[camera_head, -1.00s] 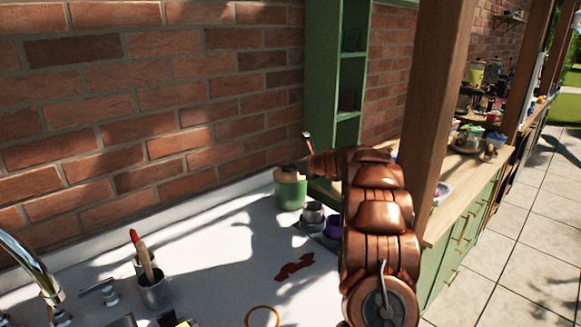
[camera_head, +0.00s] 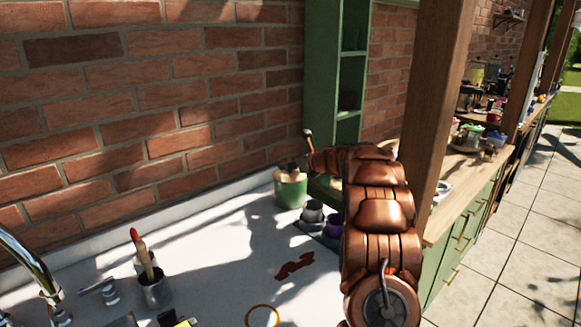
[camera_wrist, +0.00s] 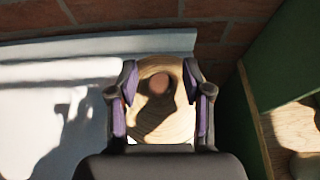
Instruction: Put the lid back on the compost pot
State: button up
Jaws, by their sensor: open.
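The compost pot (camera_head: 290,193) is green and stands upright at the back of the white counter, near the brick wall. The round wooden lid (camera_head: 292,177) lies on its top and looks level; I cannot tell from here whether it is fully seated. In the wrist view the lid (camera_wrist: 150,119) lies below my gripper (camera_wrist: 161,100), with its darker knob in the middle. My gripper is open, its two purple-padded fingers apart on either side of the lid in the picture. In the head view my arm hides most of the gripper. The pot's body is hidden under the lid in the wrist view.
Grey and purple cups (camera_head: 314,212) stand just right of the pot. A green shelf (camera_head: 322,90) rises behind it, and a wooden post (camera_head: 437,110) stands right of my arm. A metal cup with a red-tipped tool (camera_head: 155,290) is at the left. The middle counter is mostly clear.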

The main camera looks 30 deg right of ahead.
jog(key=b+v, duration=0.2)
jog(key=v, duration=0.9)
jog(key=shift+s, duration=0.35)
